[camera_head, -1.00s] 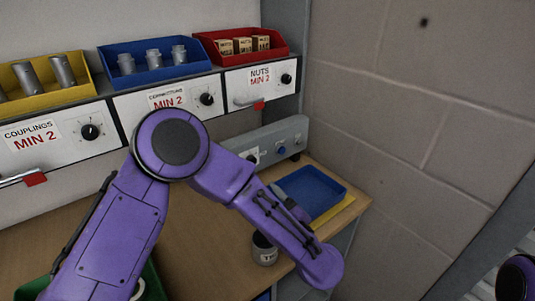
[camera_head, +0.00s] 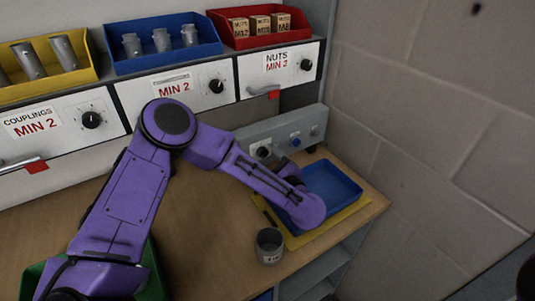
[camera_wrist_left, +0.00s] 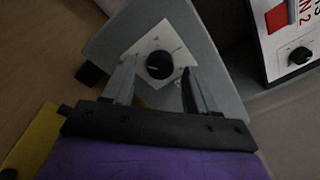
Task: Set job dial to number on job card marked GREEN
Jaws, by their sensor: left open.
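The job dial appears to be the black knob (camera_wrist_left: 160,65) on a white plate on the grey control box, in the left wrist view. It also shows in the head view (camera_head: 262,151) on the left part of the grey box (camera_head: 285,132). My left gripper (camera_wrist_left: 157,82) is open, with its two fingers on either side of the knob; whether they touch it I cannot tell. In the head view the gripper itself is hidden behind my purple arm. I cannot make out a job card marked GREEN. My right gripper is not in view.
A blue tray (camera_head: 333,188) on a yellow mat (camera_head: 352,209) lies on the bench right of my arm. Above are drawers with black dials, and yellow, blue and red bins. A block wall stands at the right.

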